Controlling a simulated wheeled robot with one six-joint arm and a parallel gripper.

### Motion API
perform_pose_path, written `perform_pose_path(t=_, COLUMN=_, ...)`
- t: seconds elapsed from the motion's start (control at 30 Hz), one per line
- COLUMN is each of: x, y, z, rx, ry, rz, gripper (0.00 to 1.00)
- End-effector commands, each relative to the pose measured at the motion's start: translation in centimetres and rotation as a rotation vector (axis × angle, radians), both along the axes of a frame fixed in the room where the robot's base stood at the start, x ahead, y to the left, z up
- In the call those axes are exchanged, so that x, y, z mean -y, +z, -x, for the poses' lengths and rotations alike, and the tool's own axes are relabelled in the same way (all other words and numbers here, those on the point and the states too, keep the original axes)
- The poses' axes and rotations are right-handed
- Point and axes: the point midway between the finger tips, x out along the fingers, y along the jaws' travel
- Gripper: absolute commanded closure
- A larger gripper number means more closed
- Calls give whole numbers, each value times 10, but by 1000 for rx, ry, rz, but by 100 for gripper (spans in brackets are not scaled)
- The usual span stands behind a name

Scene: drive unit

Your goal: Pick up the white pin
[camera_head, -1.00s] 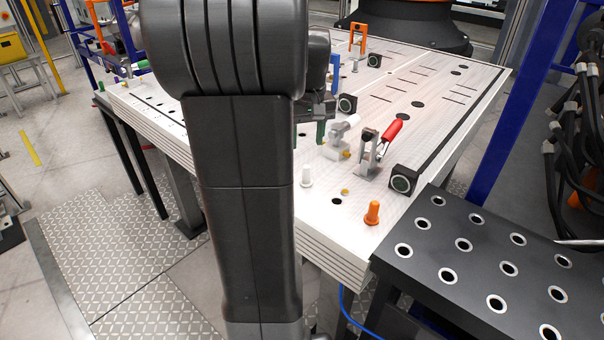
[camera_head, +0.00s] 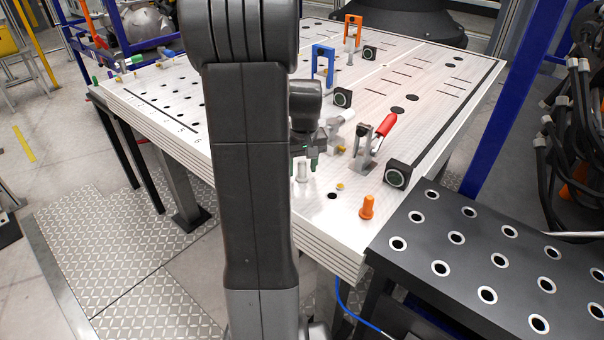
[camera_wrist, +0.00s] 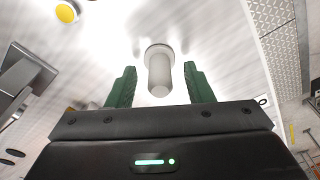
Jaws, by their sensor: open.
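The white pin (camera_head: 302,171) stands upright on the near part of the light work table (camera_head: 345,218). It also shows in the wrist view (camera_wrist: 159,72), centred between the two green fingers. My gripper (camera_wrist: 160,88) is open, with one finger on each side of the pin and a gap on both sides. In the head view my gripper (camera_head: 303,163) points down at the pin, right by its top. My arm hides the table to the left of it.
An orange pin (camera_head: 367,207) stands near the table's front corner. A toggle clamp with a red handle (camera_head: 385,126) and a black block (camera_head: 397,174) stand to the right. A yellow knob (camera_wrist: 66,12) shows in the wrist view. A black perforated bench (camera_head: 460,262) adjoins the table.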

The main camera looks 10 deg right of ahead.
Motion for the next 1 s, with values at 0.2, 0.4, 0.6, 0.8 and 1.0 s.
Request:
perform_pose_path(t=0.2, x=0, y=0, z=0, rx=0, ry=0, rz=0, gripper=75)
perform_pose_path(t=0.4, x=0, y=1, z=0, rx=1, ry=0, rz=0, gripper=100)
perform_pose_path(t=0.6, x=0, y=2, z=0, rx=2, ry=0, rz=1, gripper=100)
perform_pose_path(t=0.8, x=0, y=27, z=-1, rx=6, ry=0, rz=2, gripper=100)
perform_pose_path(t=1.0, x=0, y=68, z=-1, rx=6, ry=0, rz=2, gripper=100)
